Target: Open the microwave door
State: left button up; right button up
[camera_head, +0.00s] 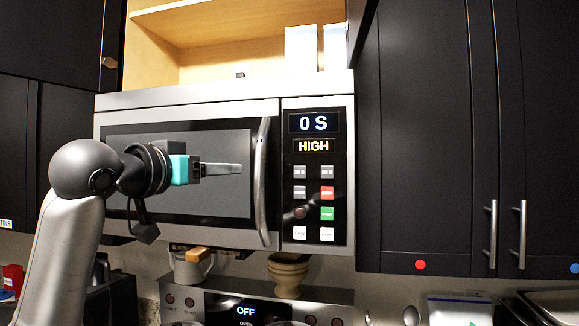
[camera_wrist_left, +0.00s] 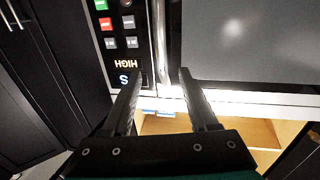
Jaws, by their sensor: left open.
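The microwave (camera_head: 190,97) hangs under an open cabinet, and its dark-windowed door (camera_head: 225,205) is shut. A curved, upright metal handle (camera_head: 262,185) runs along the door's right edge, beside the control panel. My left gripper (camera_head: 238,169) is in front of the door, its fingers pointing right toward the handle. In the left wrist view, which is upside down, the left gripper (camera_wrist_left: 160,78) is open and empty. The handle (camera_wrist_left: 162,40) shows there between the lines of the two fingers, beyond the tips, with no clear contact. My right gripper is not in view.
The control panel (camera_head: 318,180) reads 0 S and HIGH. Dark cabinets (camera_head: 425,130) stand at the right, with another dark cabinet (camera_head: 55,45) at the left. A stove (camera_head: 245,305) with a white pot (camera_head: 190,268) is below. The space before the panel looks clear.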

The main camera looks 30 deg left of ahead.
aim_at(257, 169)
pick_arm(q)
jog(key=w+p, duration=0.2)
jog(key=w, duration=0.3)
jog(key=w+p, duration=0.1)
jog(key=w, duration=0.4)
jog(key=w+p, duration=0.2)
jog(key=w, duration=0.2)
jog(key=shift+w+a+p, duration=0.35)
jog(key=shift+w+a, duration=0.05)
grip_shut()
dwell(0.8)
